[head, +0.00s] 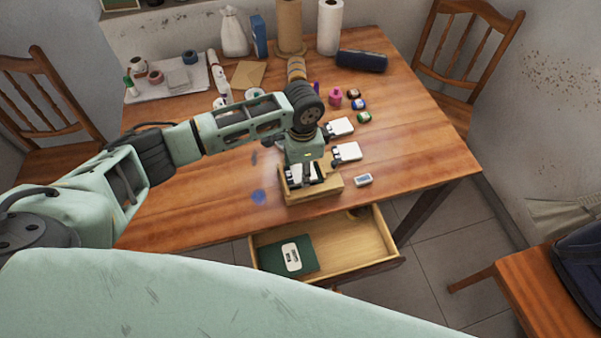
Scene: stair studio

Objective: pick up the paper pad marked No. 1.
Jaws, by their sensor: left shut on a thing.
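My left gripper (308,178) points down at a small wooden tray (318,196) near the table's front edge. It is shut on a white piece that looks like a paper pad (297,172), mostly hidden by the fingers. I cannot tell whether the pad still touches the tray. Two more white pads lie to the right of the gripper, a farther one (341,127) and a nearer one (348,151). No number is readable on any of them. My right gripper is not in view.
An open drawer (345,241) below the table's front edge holds a dark green flat item (287,257). A small pale block (363,180) lies right of the tray. Small colored bottles (359,104) and paper rolls (330,27) stand behind.

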